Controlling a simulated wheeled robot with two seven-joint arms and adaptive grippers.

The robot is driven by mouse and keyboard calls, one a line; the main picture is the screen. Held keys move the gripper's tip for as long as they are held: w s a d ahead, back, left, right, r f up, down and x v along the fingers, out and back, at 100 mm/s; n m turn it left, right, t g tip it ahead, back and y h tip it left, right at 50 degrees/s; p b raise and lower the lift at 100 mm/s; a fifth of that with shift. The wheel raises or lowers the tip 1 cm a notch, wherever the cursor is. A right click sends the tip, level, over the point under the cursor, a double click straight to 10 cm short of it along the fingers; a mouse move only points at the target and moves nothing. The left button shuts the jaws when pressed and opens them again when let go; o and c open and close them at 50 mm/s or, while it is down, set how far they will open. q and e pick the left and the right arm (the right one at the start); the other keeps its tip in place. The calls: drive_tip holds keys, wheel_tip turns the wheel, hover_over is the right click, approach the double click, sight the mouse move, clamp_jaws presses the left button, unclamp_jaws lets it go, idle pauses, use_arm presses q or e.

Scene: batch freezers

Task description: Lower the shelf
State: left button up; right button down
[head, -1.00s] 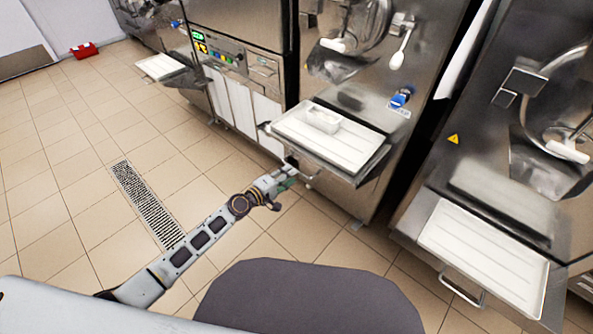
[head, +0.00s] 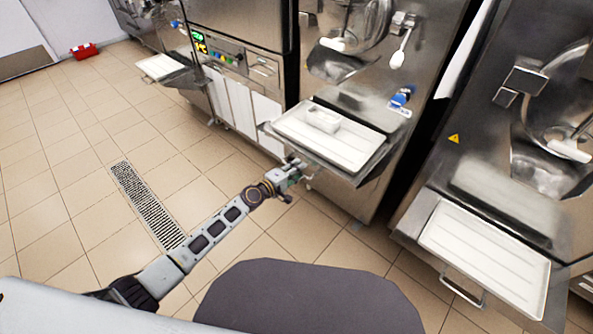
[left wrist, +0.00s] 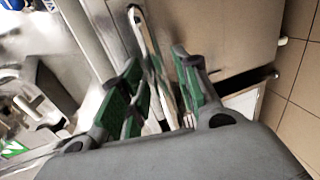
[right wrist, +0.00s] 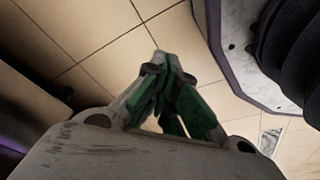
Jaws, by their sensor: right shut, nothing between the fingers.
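The shelf (head: 352,179) juts out level from the front of the middle freezer, with a white tray (head: 337,139) on it. My left gripper (head: 297,168) is at the shelf's front edge, just below the tray, by the shelf's handle. In the left wrist view my left gripper (left wrist: 163,75) has its green-padded fingers apart. A pale bar (left wrist: 146,40), which looks like the shelf's handle, runs between them; I cannot tell whether either finger touches it. My right gripper (right wrist: 162,62) shows only in the right wrist view, its fingertips together and empty above the tiled floor.
A small white container (head: 323,119) sits on the tray. Another freezer at the right has its own shelf with a white tray (head: 490,255) and a handle (head: 462,290). A floor drain (head: 147,205) lies at the left.

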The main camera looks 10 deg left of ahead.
use_arm(q)
clamp_jaws()
drive_tip(key=shift+f, duration=0.1)
use_arm(e)
drive_tip(key=shift+f, duration=0.1)
use_arm(q)
drive_tip(key=shift+f, duration=0.1)
